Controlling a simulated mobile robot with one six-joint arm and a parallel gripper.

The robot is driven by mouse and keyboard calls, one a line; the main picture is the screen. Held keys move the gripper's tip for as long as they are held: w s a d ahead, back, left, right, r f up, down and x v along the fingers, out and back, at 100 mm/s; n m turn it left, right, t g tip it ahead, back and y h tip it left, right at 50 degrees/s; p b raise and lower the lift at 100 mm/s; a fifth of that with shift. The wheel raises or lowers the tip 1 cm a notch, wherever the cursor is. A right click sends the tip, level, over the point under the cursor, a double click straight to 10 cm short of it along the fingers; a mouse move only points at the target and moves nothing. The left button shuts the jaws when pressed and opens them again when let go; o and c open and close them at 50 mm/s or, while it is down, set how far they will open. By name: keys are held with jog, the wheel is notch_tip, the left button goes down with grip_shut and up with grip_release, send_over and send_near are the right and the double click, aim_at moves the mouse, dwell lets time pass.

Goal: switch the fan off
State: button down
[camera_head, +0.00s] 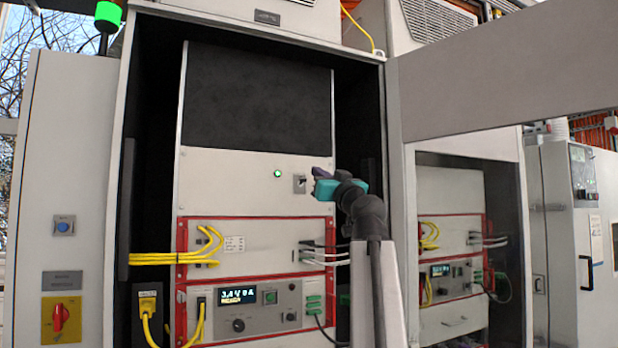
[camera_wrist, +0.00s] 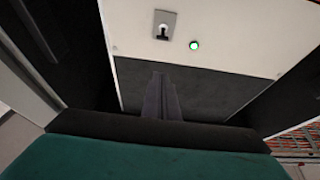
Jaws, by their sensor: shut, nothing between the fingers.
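My gripper (camera_head: 316,178) is just right of the switch in the head view. In the wrist view, my gripper's fingers (camera_wrist: 161,78) are together and empty, over the dark panel and apart from the switch. The fan itself is not identifiable.
A dark panel (camera_head: 258,100) lies above the switch. Below are red-framed units with yellow cables (camera_head: 160,258), grey cables and a lit display (camera_head: 238,295). The open cabinet door (camera_head: 470,180) stands right of my arm. A red rotary switch (camera_head: 61,317) is far left.

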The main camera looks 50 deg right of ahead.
jog(key=w, duration=0.1)
notch_tip(320, 180, up, 4)
jog(key=p, duration=0.4)
send_over(302, 181)
jog(key=s, duration=0.3)
jog(key=shift+w+a+f+p, duration=0.15)
jog(key=shift+f+p, duration=0.35)
jog(key=shift+f, duration=0.45)
jog(key=shift+w+a+f+p, duration=0.15)
jog(key=shift+f+p, duration=0.35)
jog(key=shift+f, duration=0.45)
jog(key=shift+s+a, duration=0.1)
jog(key=shift+a, duration=0.15)
jog(key=shift+w+d+f, duration=0.1)
jog(key=shift+w+d, duration=0.05)
jog(key=shift+w, duration=0.1)
